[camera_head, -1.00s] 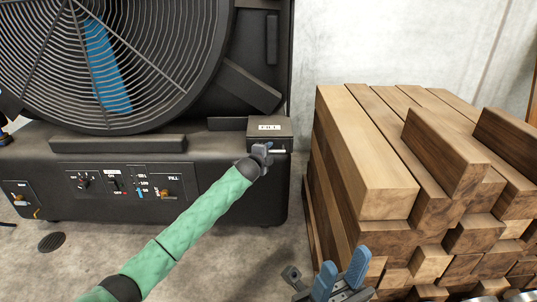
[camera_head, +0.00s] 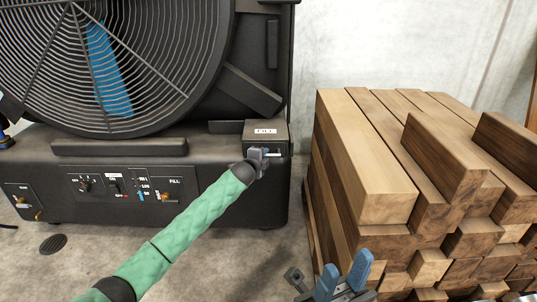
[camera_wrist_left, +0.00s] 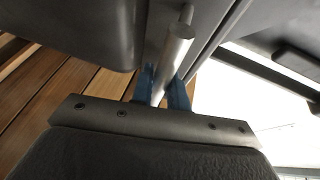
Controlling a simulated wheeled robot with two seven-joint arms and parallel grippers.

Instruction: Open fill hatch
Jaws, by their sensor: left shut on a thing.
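The fill hatch (camera_head: 265,131) is a dark lid with a white FILL label at the right end of the black fan machine's base. A short silver handle bar (camera_head: 274,154) shows at its front. My left gripper (camera_head: 261,158) is at this handle. In the left wrist view, its blue fingers (camera_wrist_left: 162,88) are shut on the silver bar (camera_wrist_left: 175,52), one on each side. Whether the lid is slightly raised is hard to tell. My right gripper (camera_head: 343,278) is open and empty at the bottom of the head view, in front of the wood.
The machine's large round fan grille (camera_head: 110,60) rises behind and left of the hatch. A control panel (camera_head: 125,188) with switches is on the base front. A stack of wooden beams (camera_head: 365,160) stands close on the right, with a narrow floor gap between.

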